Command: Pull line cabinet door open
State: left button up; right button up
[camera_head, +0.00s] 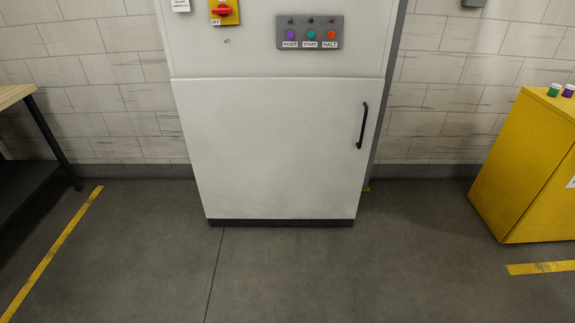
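The line cabinet (230,52) is a tall light-grey box against the back wall, in the middle of the head view. Its lower door (275,150) is shut, flush with the cabinet front. A black vertical bar handle (362,126) is on the door's right side, in the upper half. Neither of my grippers is in view, and nothing touches the handle.
Above the door are a red and yellow OFF switch (224,11) and a button panel (310,32) labelled RESET, START and HALT. A yellow cabinet (528,165) stands at right, a dark-legged table (48,130) at left. The floor before the door is clear.

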aim_at(258, 147)
jog(key=i+l+z, duration=0.15)
jog(key=z, duration=0.45)
jog(key=i+l+z, duration=0.25)
jog(key=i, duration=0.3)
jog(key=i+l+z, duration=0.15)
jog(key=i+z, duration=0.15)
jog(key=i, duration=0.3)
jog(key=i+l, duration=0.1)
jog(key=i, duration=0.4)
